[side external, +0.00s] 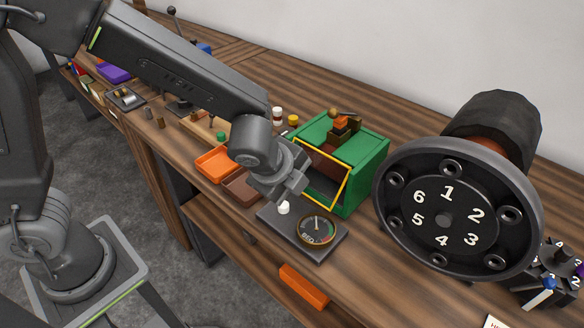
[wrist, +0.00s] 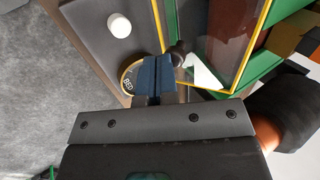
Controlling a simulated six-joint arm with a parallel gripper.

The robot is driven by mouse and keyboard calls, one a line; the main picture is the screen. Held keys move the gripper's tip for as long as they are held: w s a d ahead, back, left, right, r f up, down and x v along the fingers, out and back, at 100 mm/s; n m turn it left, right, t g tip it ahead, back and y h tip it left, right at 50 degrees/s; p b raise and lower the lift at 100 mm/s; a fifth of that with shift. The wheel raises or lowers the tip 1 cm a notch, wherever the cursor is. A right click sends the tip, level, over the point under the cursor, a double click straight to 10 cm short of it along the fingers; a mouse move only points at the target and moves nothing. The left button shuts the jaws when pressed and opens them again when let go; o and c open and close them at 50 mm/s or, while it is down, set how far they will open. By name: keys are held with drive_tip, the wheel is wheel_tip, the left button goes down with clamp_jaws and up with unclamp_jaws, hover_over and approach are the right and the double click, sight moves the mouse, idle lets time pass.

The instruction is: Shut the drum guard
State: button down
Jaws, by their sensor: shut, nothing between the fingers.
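The drum guard (side external: 347,184) is a clear panel in a yellow frame at the front of the green housing (side external: 369,166). In the wrist view the yellow frame (wrist: 157,28) runs past my fingers, with a black knob (wrist: 178,48) on its near part. The guard looks tilted out from the housing, but how far it stands open is hard to tell. My gripper (side external: 297,189) is shut and empty, just in front of the guard. In the wrist view its blue fingertips (wrist: 163,62) are close beside the knob; I cannot tell whether they touch it.
A plate with a round gauge (side external: 316,230) and a white button (side external: 284,208) lies in front of the housing. An orange tray (side external: 214,165) and a brown tray (side external: 242,187) are to the left. A large numbered black wheel (side external: 445,219) stands at the right.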

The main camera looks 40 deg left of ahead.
sight(308, 173)
drive_tip(key=shift+x, duration=3.05)
drive_tip(key=shift+w+r, duration=0.1)
drive_tip(key=shift+w, duration=0.15)
drive_tip(key=shift+s, duration=0.1)
drive_tip(key=s+r, duration=0.2)
drive_tip(key=s, duration=1.1)
drive_tip(key=w+r+g, duration=0.2)
drive_tip(key=w+r, duration=0.3)
drive_tip(key=r, duration=0.5)
drive_tip(key=x, duration=1)
drive_tip(key=shift+w+a, duration=0.15)
drive_tip(key=shift+w, duration=1.9)
